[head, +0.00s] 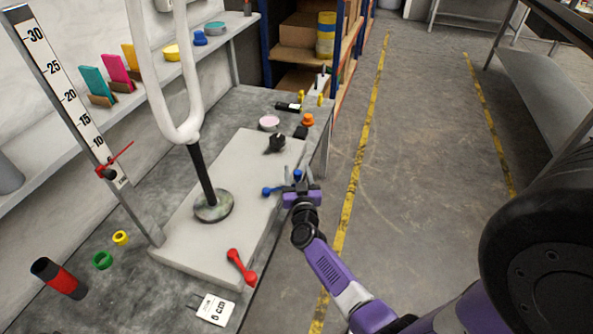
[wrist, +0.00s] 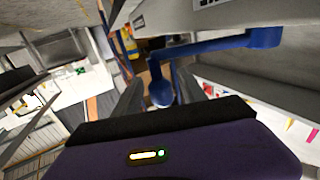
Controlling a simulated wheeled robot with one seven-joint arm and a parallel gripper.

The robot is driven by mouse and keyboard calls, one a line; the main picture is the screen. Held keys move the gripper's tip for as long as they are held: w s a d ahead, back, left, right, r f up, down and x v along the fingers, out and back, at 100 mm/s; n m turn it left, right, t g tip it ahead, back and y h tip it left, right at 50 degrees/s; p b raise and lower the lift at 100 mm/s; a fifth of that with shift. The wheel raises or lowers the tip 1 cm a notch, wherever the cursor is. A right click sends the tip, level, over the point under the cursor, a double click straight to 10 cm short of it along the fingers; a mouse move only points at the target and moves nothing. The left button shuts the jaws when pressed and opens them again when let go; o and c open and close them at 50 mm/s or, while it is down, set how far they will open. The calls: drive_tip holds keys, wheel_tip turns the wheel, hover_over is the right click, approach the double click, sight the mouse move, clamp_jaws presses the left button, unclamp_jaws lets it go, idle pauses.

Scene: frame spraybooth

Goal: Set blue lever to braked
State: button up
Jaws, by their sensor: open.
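The blue lever (head: 271,191) sits at the right side of the pale block on the bench, and its ball-shaped end shows between my gripper's fingers. My gripper (head: 298,177) is open at that side of the block, its fingers on either side of the ball end. In the wrist view the blue lever (wrist: 215,46) runs from a round hub at upper right to the ball end between the two fingers (wrist: 160,95). I cannot tell whether the fingers touch it. No braked marking is readable.
A red lever (head: 241,266) is on the block's near side, and a black knob (head: 275,143) near its far end. A white bent pipe (head: 180,125) rises from a round base on the block. The floor (head: 425,130) right of the bench is open.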

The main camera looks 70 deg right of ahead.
drive_tip(key=shift+x, duration=0.85)
drive_tip(key=shift+r, duration=0.15)
clamp_jaws()
drive_tip(key=shift+w, duration=0.1)
idle(0.6)
